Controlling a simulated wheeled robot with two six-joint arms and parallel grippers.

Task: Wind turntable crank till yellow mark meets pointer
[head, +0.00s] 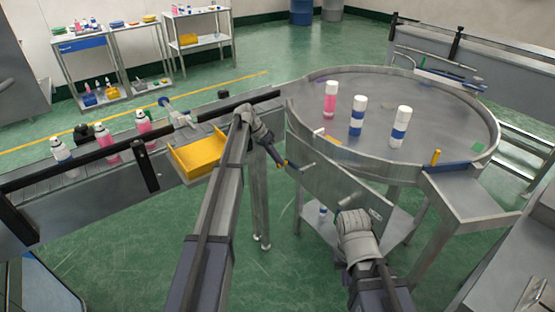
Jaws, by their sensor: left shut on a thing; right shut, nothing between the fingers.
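The round grey turntable (400,100) stands at the right and carries three upright cans: a pink one (330,100), a blue-and-white one (358,117) and another blue-and-white one (400,128). A small yellow upright piece (435,157) stands at its near right rim; I cannot tell whether it is the mark or the pointer. My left gripper (284,163) is at the near left side of the turntable, shut on what looks like the crank handle (302,167). The crank is mostly hidden. My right gripper (352,203) is shut and empty in front of the turntable's near panel.
A conveyor (40,190) with several cans runs along the left, with a yellow bin (198,156) at its near side. A grey outfeed tray (468,187) juts out at the turntable's near right. Shelves (105,65) stand far back on green floor.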

